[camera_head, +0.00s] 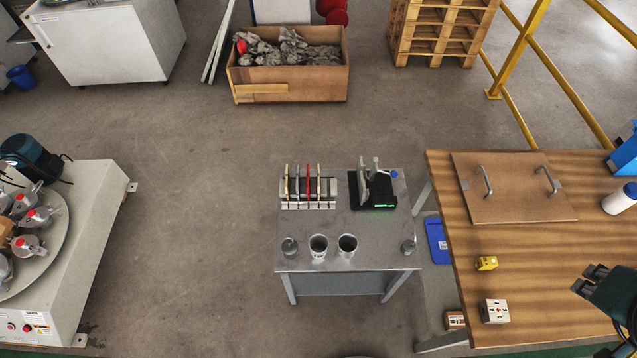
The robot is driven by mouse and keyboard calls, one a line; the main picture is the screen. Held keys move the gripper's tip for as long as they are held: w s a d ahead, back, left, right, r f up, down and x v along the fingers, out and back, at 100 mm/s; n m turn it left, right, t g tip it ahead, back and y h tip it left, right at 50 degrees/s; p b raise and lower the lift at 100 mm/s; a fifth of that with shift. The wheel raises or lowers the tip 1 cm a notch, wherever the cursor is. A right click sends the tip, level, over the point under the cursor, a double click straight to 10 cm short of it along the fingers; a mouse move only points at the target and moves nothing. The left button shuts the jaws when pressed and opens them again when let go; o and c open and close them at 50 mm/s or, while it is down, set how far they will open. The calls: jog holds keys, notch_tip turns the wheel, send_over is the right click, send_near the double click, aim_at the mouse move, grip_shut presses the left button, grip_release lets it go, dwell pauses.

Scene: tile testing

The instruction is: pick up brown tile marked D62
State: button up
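A rack (308,204) on the small grey metal table holds several thin upright tiles, seen nearly edge-on. One is red (308,181), and others look tan or grey, such as a tan one (286,184) at the left end. No D62 marking is legible, so I cannot tell which tile is the brown one. My gripper (590,281) is at the lower right, over the wooden bench. Its two dark fingers are apart with nothing visible between them. It is far from the rack.
The metal table (345,262) also bears a black device (378,204) with a green display, two cups and small weights. The wooden bench (540,245) carries a handled board (514,190), a yellow box (487,263), a white box (495,311) and a white bottle (619,199).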

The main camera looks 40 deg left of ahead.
jog(key=w+a+n+g+y, duration=0.25)
jog(key=w+a, duration=0.75)
jog(key=a, duration=0.5)
jog(key=w+a+f+n+g+b, duration=0.1)
jog(key=w+a+f, duration=0.2)
jog(key=a, duration=0.7)
jog(key=w+a+f+n+g, duration=0.1)
jog(key=w+a+f+n, duration=0.15)
jog(key=a, duration=0.75)
jog(key=s+a+f+n+g+h, duration=0.1)
jog(key=s+a+f, duration=0.1)
jog(key=a+f, duration=0.6)
jog(key=s+a+f+g, duration=0.1)
jog(key=a+f, duration=0.3)
jog(key=a, duration=0.7)
jog(key=s+a+f, duration=0.3)
jog(key=a+f, duration=0.2)
jog(key=s+a+f+n+h, duration=0.1)
jog(key=s+a+f, duration=0.2)
jog(key=a+f, duration=0.2)
jog(key=s+a+f+n, duration=0.1)
jog(key=s+a+f, duration=0.2)
jog(key=a+f, duration=0.2)
jog(key=shift+s+a+g+h+b, duration=0.25)
jog(key=shift+s+a+g+b, duration=0.15)
jog(key=shift+a, duration=0.15)
jog(key=shift+r, duration=0.1)
